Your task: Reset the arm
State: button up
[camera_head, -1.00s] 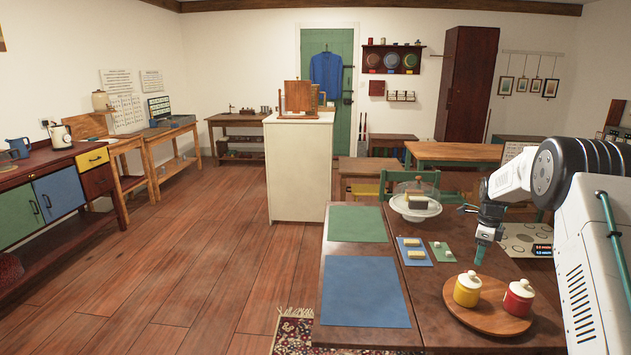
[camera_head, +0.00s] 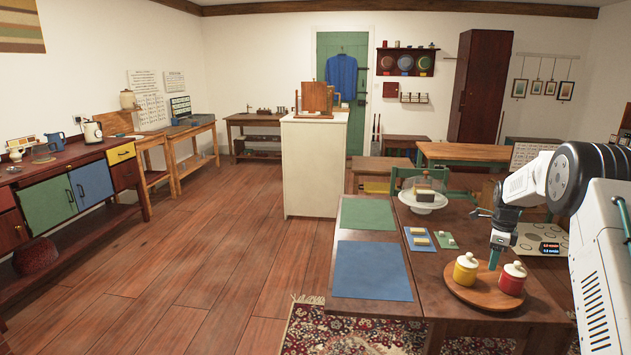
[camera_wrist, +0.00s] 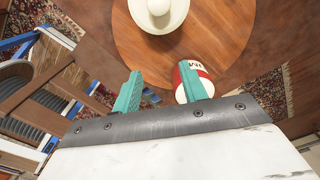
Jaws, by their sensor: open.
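My gripper (camera_head: 496,256) has teal fingers and hangs downward over the back part of the round wooden tray (camera_head: 478,293) on the table. In the wrist view my gripper (camera_wrist: 161,76) shows its two fingers apart with nothing held between them. A yellow jar (camera_head: 465,271) with a cream lid stands on the left of the tray, and a red jar (camera_head: 512,281) with a cream lid on the right. In the wrist view a pale round lid (camera_wrist: 158,12) is at the top, and a red-and-white object (camera_wrist: 203,72) is partly hidden behind the right finger.
The dark wooden table also bears a blue mat (camera_head: 371,270), a green mat (camera_head: 367,213), small yellow and green blocks (camera_head: 421,241) and a glass-domed stand (camera_head: 423,208). A white cabinet (camera_head: 312,170) stands behind. The wooden floor at left is open; a patterned rug (camera_head: 320,325) lies in front.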

jog(key=s+a+f+n+g, duration=0.1)
jog(key=s+a+f+n, duration=0.1)
jog(key=s+n, duration=0.35)
jog(key=s+a+r+n+g, duration=0.1)
jog(key=s+a+r+n, duration=0.6)
jog(key=s+r, duration=0.4)
jog(key=s+a+r+n, duration=0.6)
jog(key=s+a+r, duration=0.25)
jog(key=s, duration=0.35)
jog(key=s+a+r+n+t, duration=0.1)
jog(key=s+a, duration=0.4)
jog(key=s, duration=0.6)
jog(key=s+a+r+n+t, duration=0.2)
jog(key=s+a+r+n, duration=0.2)
jog(key=s, duration=0.8)
jog(key=shift+a+n, duration=0.65)
jog(key=shift+a, duration=0.15)
